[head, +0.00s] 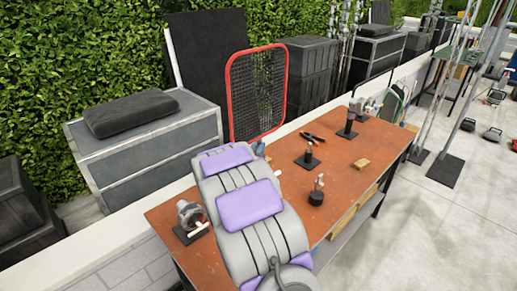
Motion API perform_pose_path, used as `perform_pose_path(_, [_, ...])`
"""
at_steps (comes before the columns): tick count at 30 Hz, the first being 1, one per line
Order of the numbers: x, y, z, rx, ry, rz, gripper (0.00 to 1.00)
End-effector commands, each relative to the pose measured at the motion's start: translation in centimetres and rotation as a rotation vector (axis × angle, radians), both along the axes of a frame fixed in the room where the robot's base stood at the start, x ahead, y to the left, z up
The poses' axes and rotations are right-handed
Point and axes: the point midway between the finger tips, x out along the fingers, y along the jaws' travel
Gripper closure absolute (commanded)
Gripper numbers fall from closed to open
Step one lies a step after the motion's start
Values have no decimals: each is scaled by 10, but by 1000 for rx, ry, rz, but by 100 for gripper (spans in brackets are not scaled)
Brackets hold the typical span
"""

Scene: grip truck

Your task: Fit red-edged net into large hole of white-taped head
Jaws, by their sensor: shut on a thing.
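The red-edged net (258,92) stands upright beyond the middle of the table's back edge, a tall dark mesh in a rounded red frame. A small part of my gripper (259,148) seems to show at the net's foot, shut on it; my grey and purple arm hides most of this spot. A clamp-like piece with a round pale head (190,213) stands on a dark base at the table's near left. Another stand with a whitish head (365,105) is at the far end. I cannot tell which head has white tape, and no large hole shows clearly.
The orange-brown table (350,185) also holds two small dark stands (308,158) (317,193), pliers (313,137) and a wooden block (361,164). Grey crates (150,140) and a low wall line the back. Metal poles (447,90) stand at the right; paved floor lies open beyond the table.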

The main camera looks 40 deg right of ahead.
Motion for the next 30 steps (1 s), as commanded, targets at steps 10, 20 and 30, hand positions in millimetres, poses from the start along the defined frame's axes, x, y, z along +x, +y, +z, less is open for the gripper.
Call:
perform_pose_path(10, [0, 11, -5, -55, 2, 3, 100])
perform_pose_path(20, [0, 16, -3, -86, -3, 5, 100])
perform_pose_path(30, [0, 15, -2, -88, -5, 3, 60])
